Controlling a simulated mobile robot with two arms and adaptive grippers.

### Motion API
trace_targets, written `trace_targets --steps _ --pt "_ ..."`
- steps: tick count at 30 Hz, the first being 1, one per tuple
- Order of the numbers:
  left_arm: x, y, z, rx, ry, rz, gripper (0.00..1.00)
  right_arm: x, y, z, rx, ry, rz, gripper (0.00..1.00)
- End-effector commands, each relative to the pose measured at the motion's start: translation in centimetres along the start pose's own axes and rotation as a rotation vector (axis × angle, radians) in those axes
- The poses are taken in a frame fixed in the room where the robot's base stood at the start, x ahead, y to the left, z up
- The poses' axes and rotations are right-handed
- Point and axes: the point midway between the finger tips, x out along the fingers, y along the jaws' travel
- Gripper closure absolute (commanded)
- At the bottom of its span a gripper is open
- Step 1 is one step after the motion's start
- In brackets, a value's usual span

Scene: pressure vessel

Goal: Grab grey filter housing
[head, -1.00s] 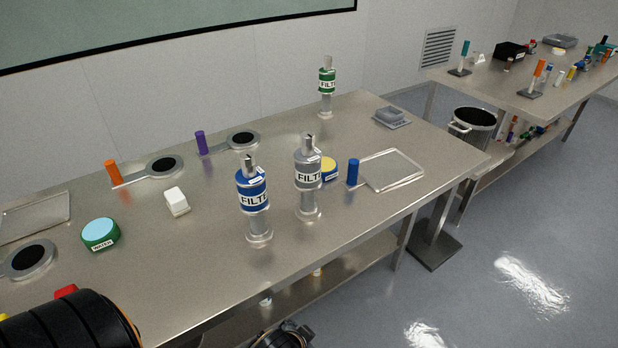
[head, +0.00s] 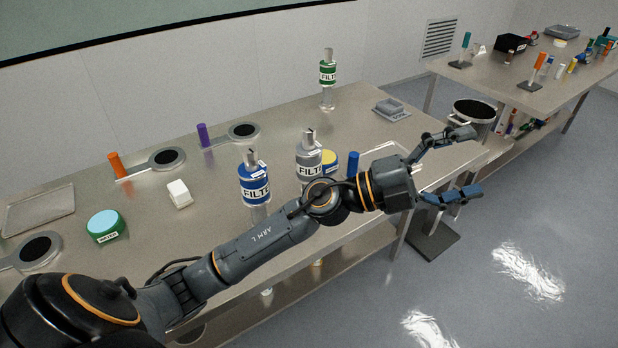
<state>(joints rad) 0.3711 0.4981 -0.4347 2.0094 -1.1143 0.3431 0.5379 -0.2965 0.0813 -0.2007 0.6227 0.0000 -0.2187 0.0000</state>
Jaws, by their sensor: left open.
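The grey filter housing (head: 309,160) stands upright on the steel table, with a FILTER label around its body. Its lower part is hidden behind my left arm. A blue filter housing (head: 254,184) stands just left of it and a green one (head: 327,74) stands at the back of the table. My left gripper (head: 468,163) is open and empty, with its fingers spread to the right past the table's front right edge. It is well to the right of the grey housing and apart from it. My right gripper is not in view.
A blue cylinder (head: 352,164) and a yellow-topped round container (head: 328,161) stand close to the grey housing. A clear tray (head: 384,152) is partly behind my gripper. A metal bin (head: 472,113) stands beyond the table's right end. The table's middle back is clear.

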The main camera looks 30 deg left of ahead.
Motion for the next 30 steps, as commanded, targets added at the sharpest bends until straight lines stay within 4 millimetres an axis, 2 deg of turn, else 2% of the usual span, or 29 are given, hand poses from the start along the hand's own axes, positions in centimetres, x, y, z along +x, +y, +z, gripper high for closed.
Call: trace_targets --steps 1,3,5,8,11,14,15,18,21,24,27,30 --pt "0.7 0.5 -0.9 0.091 0.095 0.101 0.15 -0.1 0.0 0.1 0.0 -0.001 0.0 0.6" --pt "0.7 2.2 -1.6 0.196 0.204 0.265 0.15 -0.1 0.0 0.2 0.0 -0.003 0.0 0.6" --pt "0.0 3.7 -1.2 0.283 0.271 0.422 0.15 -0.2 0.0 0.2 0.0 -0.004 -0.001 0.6" --pt "-2.4 5.6 1.3 0.41 0.321 0.712 0.15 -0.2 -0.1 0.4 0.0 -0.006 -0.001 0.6" --pt "-6.2 5.8 5.6 0.508 0.289 1.02 0.15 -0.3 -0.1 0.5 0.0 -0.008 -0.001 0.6" --pt "-10.8 3.7 10.5 0.568 0.175 1.318 0.15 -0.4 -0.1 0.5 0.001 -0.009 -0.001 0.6" --pt "-12.7 2.3 12.2 0.579 0.113 1.424 0.15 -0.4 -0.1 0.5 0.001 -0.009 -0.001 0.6" --pt "-17.0 -1.7 15.4 0.579 -0.055 1.643 0.15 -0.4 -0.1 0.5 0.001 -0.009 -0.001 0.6" --pt "-20.3 -5.2 17.1 0.556 -0.207 1.79 0.15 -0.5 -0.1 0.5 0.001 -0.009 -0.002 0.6" --pt "-22.4 -7.6 17.8 0.531 -0.309 1.873 0.15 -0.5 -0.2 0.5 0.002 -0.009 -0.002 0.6" --pt "-23.5 -8.3 18.2 0.513 -0.357 1.911 0.15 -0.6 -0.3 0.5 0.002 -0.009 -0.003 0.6" --pt "-24.2 -7.4 18.9 0.507 -0.365 1.92 0.15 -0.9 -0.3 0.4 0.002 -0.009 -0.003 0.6"
